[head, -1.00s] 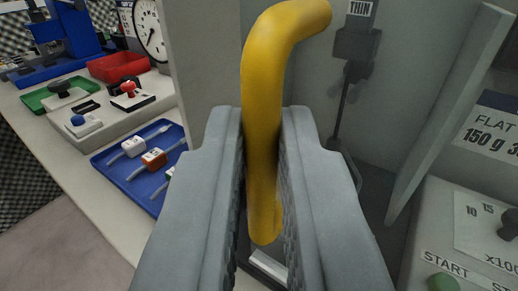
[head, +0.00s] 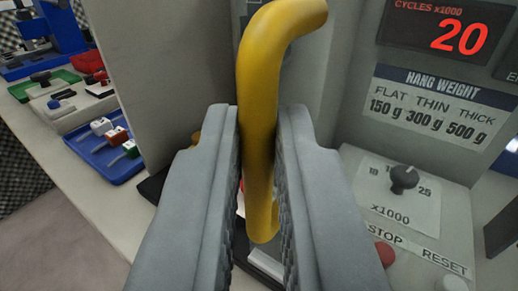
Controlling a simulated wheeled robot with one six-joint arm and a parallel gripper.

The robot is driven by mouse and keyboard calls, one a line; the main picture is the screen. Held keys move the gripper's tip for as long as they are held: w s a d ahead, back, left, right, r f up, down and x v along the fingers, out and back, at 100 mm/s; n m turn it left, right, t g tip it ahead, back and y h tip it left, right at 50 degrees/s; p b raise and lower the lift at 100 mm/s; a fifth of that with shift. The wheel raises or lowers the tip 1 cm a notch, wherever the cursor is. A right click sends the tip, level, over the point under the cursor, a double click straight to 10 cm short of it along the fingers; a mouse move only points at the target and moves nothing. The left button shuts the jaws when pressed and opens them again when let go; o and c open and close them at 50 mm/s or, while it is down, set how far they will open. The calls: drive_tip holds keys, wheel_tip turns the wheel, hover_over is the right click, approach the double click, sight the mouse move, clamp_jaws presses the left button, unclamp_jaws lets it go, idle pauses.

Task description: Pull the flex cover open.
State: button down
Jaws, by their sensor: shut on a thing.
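My gripper (head: 258,175) is shut on a yellow bent handle (head: 259,85), with one grey finger on each side of it. The handle runs upright between the fingers and bends to the right at its top. The flex cover (head: 335,60) that it belongs to seems to be a clear pane, and its edges are hard to make out. The fingers hide much of what is behind the lower part of the handle.
On the right is a panel with a red display (head: 455,30) reading 20, a hang weight label (head: 440,105), a black knob (head: 404,179) and a red button (head: 385,254). A grey wall (head: 165,70) stands left. Beyond it a bench holds a blue tray (head: 85,150) with small parts.

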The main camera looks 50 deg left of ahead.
drive_tip(key=c, duration=1.5)
unclamp_jaws()
drive_tip(key=v, duration=1.7)
drive_tip(key=shift+s+d, duration=0.15)
drive_tip(key=shift+s, duration=0.05)
